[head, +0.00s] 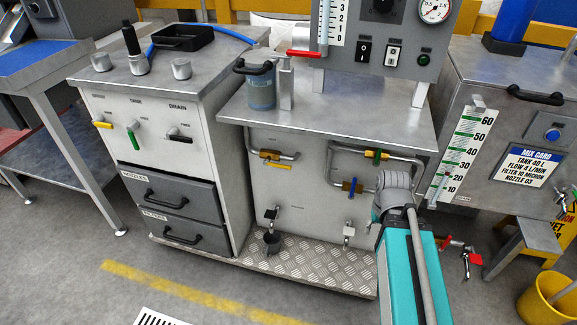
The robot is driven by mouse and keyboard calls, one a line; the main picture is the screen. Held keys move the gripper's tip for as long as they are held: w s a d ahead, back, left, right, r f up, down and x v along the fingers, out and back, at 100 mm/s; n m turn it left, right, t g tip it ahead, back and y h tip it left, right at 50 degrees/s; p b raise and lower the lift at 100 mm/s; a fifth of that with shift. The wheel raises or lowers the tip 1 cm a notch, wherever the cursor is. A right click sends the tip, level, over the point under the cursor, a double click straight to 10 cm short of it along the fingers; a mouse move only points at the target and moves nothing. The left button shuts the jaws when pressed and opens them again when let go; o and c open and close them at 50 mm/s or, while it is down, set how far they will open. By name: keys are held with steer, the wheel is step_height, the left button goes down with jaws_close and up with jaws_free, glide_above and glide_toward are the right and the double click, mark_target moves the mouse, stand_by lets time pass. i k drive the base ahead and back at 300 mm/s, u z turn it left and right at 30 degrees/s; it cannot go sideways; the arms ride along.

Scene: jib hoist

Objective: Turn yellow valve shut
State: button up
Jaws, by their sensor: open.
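Two yellow handles show in the head view. A yellow lever (103,125) sits on the left cabinet's white front panel and lies roughly level. A yellow handle (277,165) is on the bent pipe at the middle cabinet's front, also close to level. I cannot tell from the picture whether either valve is open or shut. My teal arm rises from the bottom right, and its grey wrist is in front of the middle cabinet's right end, right of both handles. My gripper's fingers cannot be made out.
A green lever (135,133) and a black lever (179,137) share the left panel. A green handle (376,155) and a blue handle (352,186) are on the right pipe. A chequered step plate (310,268) juts out below. A yellow bucket (545,300) stands at lower right.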

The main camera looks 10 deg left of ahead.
mark_target(281, 166)
steer(key=k, duration=1.2)
steer(key=u, duration=0.95)
steer(key=i, duration=1)
steer(key=z, duration=0.05)
